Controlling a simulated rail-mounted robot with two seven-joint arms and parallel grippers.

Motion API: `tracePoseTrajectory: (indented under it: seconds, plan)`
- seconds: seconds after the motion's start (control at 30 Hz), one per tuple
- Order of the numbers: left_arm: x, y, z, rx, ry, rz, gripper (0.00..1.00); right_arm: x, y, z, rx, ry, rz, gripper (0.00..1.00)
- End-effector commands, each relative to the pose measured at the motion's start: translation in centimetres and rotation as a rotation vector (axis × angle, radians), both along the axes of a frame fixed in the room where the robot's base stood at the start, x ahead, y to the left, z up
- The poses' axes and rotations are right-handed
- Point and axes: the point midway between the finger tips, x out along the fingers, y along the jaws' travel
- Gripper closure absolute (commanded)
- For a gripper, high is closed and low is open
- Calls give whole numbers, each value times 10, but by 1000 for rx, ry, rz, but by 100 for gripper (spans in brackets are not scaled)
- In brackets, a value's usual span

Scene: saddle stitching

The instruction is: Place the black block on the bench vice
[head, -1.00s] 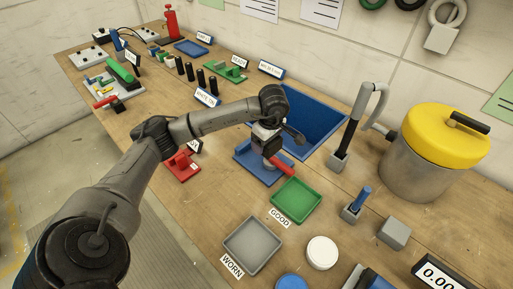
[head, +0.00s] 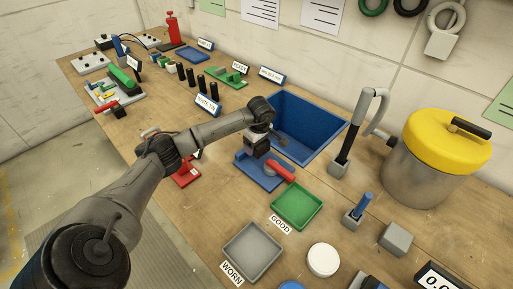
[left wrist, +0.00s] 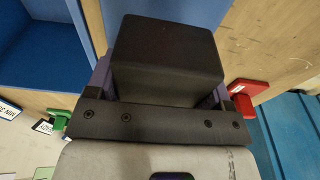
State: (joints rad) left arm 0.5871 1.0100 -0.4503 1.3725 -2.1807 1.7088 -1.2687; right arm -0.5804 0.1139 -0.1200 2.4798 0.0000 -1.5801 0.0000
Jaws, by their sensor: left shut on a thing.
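My left gripper (head: 259,148) hangs over the blue bench vice (head: 248,174), which has a red handle (head: 280,171) on its right side. In the left wrist view, the gripper is shut on the black block (left wrist: 166,55), with the block between its two fingers. The block looks dark and roughly square-edged from there. In the head view the gripper and arm cover much of the vice jaws, so I cannot tell whether the block touches them. My right gripper is not in view.
A blue bin (head: 310,125) stands just behind the vice. A green tray (head: 297,206) and a grey tray (head: 253,252) lie in front. A red fixture (head: 185,174) is left of the vice, partly behind my arm. A yellow-lidded pot (head: 442,150) stands right.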

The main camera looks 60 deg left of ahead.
Motion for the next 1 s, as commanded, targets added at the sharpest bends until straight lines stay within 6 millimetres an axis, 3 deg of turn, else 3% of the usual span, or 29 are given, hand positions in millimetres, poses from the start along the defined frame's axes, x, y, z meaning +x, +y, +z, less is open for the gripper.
tracePoseTrajectory:
  seconds: [0.17,0.97,1.0]
  plan:
    - [0,0,-18,-1,-1,1,70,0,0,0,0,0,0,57]
    - [1,0,-30,1,-3,2,70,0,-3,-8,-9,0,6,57]
    - [0,0,-31,0,-1,1,25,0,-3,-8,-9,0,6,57]
